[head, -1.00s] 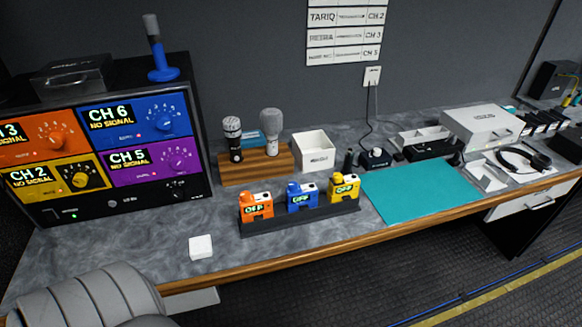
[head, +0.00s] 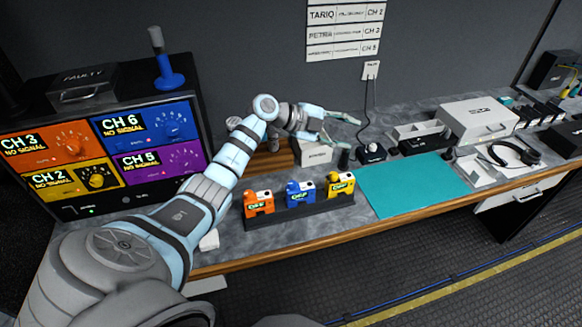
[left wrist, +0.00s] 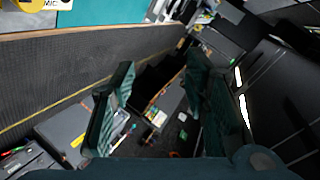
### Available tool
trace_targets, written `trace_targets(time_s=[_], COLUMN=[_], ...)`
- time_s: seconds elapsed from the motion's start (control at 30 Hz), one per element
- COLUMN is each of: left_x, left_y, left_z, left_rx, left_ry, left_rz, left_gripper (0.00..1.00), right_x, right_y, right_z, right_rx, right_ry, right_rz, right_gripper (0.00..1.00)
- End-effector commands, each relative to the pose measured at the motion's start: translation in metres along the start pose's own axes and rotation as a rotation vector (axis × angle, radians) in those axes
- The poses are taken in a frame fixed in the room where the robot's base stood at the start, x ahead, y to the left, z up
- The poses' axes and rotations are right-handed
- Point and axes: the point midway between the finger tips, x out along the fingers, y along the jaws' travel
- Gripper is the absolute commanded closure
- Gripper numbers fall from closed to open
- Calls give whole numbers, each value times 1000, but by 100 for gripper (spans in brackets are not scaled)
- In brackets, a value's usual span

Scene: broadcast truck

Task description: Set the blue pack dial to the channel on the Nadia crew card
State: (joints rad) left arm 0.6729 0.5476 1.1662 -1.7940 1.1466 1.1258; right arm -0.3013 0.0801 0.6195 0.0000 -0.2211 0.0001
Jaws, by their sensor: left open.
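The blue pack (head: 300,193) stands between the orange pack (head: 258,203) and the yellow pack (head: 340,184) in a dark rack on the desk. Its screen reads OFF; its dial is too small to read. Crew cards (head: 345,30) hang on the wall; I read TARIQ CH 2 and PETRA CH 3, the lowest ends in CH 5 with an unclear name. I cannot make out a Nadia card. My left gripper (head: 350,132) is open and empty, above the back of the desk near the white box. Its spread fingers show in the left wrist view (left wrist: 158,95).
A receiver rack (head: 105,205) with coloured panels stands at the left; its blue panel (head: 147,124) reads CH 6 NO SIGNAL. A teal mat (head: 415,185) lies clear to the right of the packs. A white box (head: 318,154) and a headset (head: 515,155) are on the desk.

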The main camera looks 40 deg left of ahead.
Motion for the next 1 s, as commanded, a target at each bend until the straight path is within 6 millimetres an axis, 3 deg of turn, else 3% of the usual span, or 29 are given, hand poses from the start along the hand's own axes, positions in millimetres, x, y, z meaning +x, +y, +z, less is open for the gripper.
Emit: trace_targets(time_s=[0.03, 0.1, 0.2, 0.3, 0.37, 0.57, 0.8, 1.0], left_x=[-28, -78, -138, -162, -161, -125, -87, -73], left_y=[5, 27, 45, 56, 64, 108, 146, 161], left_z=[26, 52, 61, 60, 62, 73, 77, 81], left_rx=[-62, -218, -420, -520, -534, -529, -530, -528], left_ry=[-86, -217, -348, -402, -411, -408, -407, -407], left_rz=[183, 438, 658, 749, 763, 764, 765, 762], left_gripper=[58, 58, 58, 58, 58, 58, 58, 58], right_x=[-3, -4, -5, -1, 6, 52, 47, 46], right_y=[0, 0, 0, 0, -1, -4, -4, -4], right_z=[0, -1, -2, -2, -1, 4, 3, 3], right_rx=[0, 0, 0, 0, 0, 0, 0, 0], right_ry=[0, 2, 4, 4, 4, 2, 3, 3], right_rz=[0, 0, 0, 0, 0, -1, -1, -1], right_gripper=[60, 60, 60, 60, 60, 60, 60, 60])
